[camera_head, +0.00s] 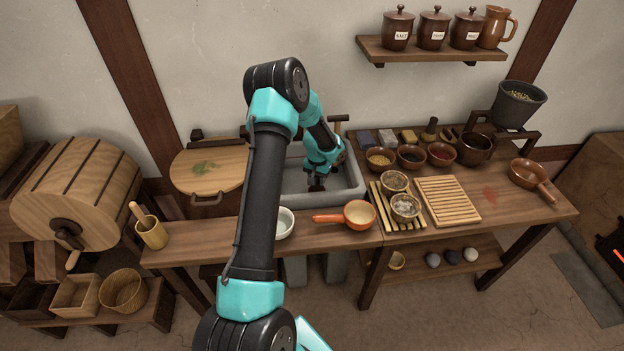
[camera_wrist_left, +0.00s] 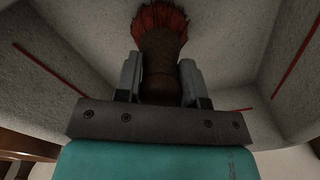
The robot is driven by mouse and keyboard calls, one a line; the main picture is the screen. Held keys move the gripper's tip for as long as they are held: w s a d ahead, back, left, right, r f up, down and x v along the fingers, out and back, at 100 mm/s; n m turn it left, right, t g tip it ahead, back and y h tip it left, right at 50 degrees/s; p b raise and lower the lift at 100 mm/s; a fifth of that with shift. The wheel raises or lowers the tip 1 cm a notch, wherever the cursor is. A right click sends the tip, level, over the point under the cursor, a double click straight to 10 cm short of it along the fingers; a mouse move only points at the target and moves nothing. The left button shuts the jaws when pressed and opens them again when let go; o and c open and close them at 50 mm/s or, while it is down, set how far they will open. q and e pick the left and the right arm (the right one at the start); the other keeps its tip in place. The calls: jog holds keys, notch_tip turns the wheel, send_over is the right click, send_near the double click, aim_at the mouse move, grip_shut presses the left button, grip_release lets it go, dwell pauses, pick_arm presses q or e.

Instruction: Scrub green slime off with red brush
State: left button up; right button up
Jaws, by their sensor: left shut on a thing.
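A green smear (camera_head: 205,167) lies on the round wooden lid (camera_head: 228,178) left of the stone sink. My left gripper (camera_head: 317,180) reaches down into the grey stone sink (camera_head: 349,192). In the left wrist view, it is shut on the dark brown handle of the red brush (camera_wrist_left: 161,48). The red bristles point away from the gripper, toward the grey sink wall. I cannot tell whether they touch the stone. In the head view, the brush is mostly hidden by my gripper. My right gripper is not in view.
An orange-handled pan (camera_head: 359,214) and a white bowl (camera_head: 285,222) stand in front of the sink. Several bowls, including a dark red one (camera_head: 441,154), and a slatted board (camera_head: 448,200) fill the right counter. A wooden cup (camera_head: 152,232) stands at the left end.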

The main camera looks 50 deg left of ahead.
pick_arm(q)
jog(key=shift+w+d, duration=0.45)
jog(key=shift+w, duration=0.25)
jog(key=shift+w+d+r, duration=0.15)
jog(key=shift+w, duration=0.05)
notch_tip(320, 180, up, 8)
jog(key=shift+s, duration=0.1)
